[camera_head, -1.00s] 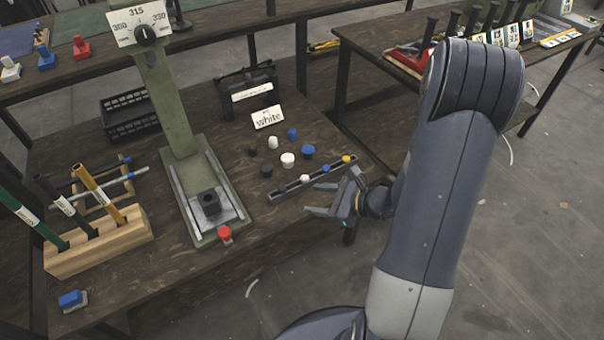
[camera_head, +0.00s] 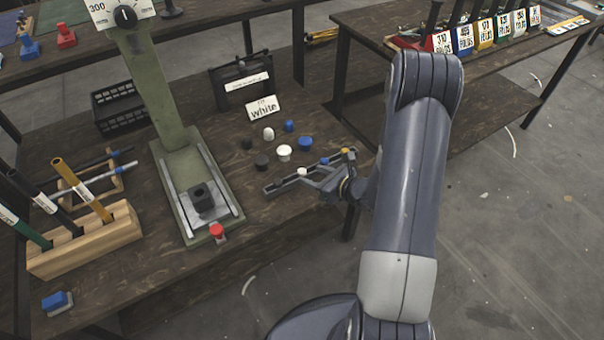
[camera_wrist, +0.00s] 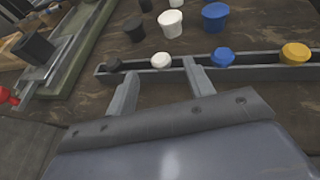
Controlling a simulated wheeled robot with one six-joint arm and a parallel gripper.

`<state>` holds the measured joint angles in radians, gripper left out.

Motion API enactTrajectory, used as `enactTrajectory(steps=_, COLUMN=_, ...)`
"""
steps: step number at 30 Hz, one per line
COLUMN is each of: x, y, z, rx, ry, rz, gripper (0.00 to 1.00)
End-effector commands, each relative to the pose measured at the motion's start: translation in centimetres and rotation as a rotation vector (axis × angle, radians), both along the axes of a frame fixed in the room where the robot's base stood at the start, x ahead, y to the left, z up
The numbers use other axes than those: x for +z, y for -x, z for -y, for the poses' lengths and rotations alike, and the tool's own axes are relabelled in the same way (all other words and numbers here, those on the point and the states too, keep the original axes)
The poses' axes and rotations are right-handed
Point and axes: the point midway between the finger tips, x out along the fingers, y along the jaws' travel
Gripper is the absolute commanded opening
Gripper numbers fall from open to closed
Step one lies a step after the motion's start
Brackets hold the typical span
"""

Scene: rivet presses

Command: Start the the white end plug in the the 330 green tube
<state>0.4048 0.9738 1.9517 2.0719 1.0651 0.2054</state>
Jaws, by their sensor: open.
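A white plug (camera_wrist: 161,60) sits in the narrow dark rail, between my two fingertips and just beyond them in the wrist view; it also shows in the head view (camera_head: 302,172). My gripper (camera_wrist: 158,70) is open and empty, at the near side of the rail; the arm partly hides it in the head view (camera_head: 328,184). Two more white plugs (camera_head: 284,152) (camera_head: 268,133) stand on the bench behind the rail. A green tube (camera_head: 22,222) leans in the wooden block at the left; its label is too small to read.
The rail (camera_wrist: 255,73) also holds black, blue and yellow plugs. Loose black and blue plugs stand behind it, near a "white" card (camera_head: 262,108). The green press (camera_head: 182,165) stands left of the rail, with a red button (camera_head: 217,231) in front. A black crate (camera_head: 120,108) lies behind.

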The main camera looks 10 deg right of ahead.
Motion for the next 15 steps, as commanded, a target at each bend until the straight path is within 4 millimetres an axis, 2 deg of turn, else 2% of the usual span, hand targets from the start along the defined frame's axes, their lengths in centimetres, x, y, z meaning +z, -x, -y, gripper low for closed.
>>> enactTrajectory(steps=6, x=-1.2, y=-2.5, z=-1.6, rx=0.003, ry=0.001, rz=0.001, gripper=0.50)
enactTrajectory(steps=15, x=-1.3, y=-2.9, z=-1.8, rx=0.001, ry=0.000, rz=0.000, gripper=0.50)
